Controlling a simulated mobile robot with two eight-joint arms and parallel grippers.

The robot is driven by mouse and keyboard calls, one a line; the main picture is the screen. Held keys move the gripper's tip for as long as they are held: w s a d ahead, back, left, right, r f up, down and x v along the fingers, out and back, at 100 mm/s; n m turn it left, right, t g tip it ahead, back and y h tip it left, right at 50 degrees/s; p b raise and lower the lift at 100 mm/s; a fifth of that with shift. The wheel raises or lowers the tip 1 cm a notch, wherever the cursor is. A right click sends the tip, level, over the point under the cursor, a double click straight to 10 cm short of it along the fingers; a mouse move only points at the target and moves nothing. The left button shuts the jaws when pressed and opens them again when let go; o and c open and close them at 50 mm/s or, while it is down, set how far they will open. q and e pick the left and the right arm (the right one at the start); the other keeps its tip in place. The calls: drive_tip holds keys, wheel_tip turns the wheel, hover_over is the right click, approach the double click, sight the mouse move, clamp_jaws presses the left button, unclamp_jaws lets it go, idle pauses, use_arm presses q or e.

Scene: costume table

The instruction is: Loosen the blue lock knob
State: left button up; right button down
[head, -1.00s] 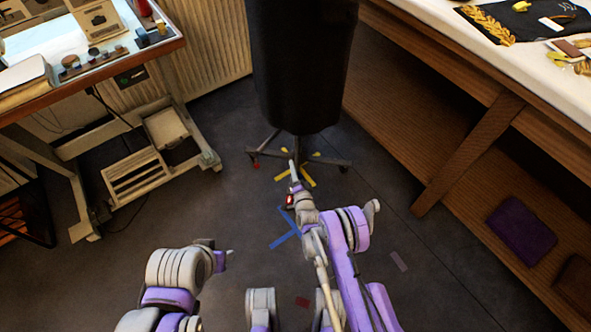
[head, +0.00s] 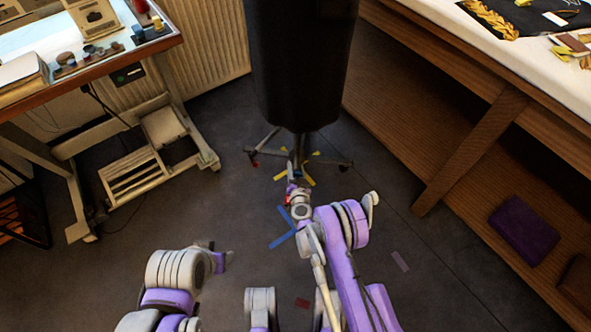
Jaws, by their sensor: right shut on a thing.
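A black dress form (head: 298,70) stands on a post with a wheeled base (head: 328,162) at the top middle of the head view. My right gripper (head: 292,178) reaches to the post just below the form's lower edge, and its fingers are closed there. The blue lock knob is too small and covered to make out clearly; the closed fingers are at its place on the post. My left gripper (head: 228,258) hangs low over the floor at the left, away from the stand, and its fingers are too small to read.
Blue tape (head: 283,238) and yellow tape (head: 307,179) mark the dark floor. A sewing table (head: 150,52) with a treadle frame stands at the left. A wooden worktable (head: 470,75) with a lower shelf runs along the right. The floor between them is mostly clear.

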drive_tip(key=n+h, duration=0.1)
drive_tip(key=n, duration=0.3)
drive_tip(key=shift+d+h, duration=0.15)
drive_tip(key=shift+h, duration=0.25)
drive_tip(key=n, duration=0.2)
drive_tip(key=n+h, duration=0.1)
drive_tip(key=n, duration=0.1)
drive_tip(key=shift+d+n+h, duration=0.15)
drive_tip(key=shift+n+h, duration=0.15)
drive_tip(key=n+h, duration=0.1)
drive_tip(key=n, duration=0.3)
drive_tip(key=shift+d+r+t+h, duration=0.2)
drive_tip(key=shift+t+h, duration=0.1)
drive_tip(key=shift+h, duration=0.1)
drive_tip(key=n+h, duration=0.1)
drive_tip(key=n, duration=0.3)
drive_tip(key=shift+r+n+t, duration=0.1)
drive_tip(key=shift+n+t, duration=0.2)
drive_tip(key=shift+t, duration=0.1)
drive_tip(key=shift+c, duration=1.7)
unclamp_jaws()
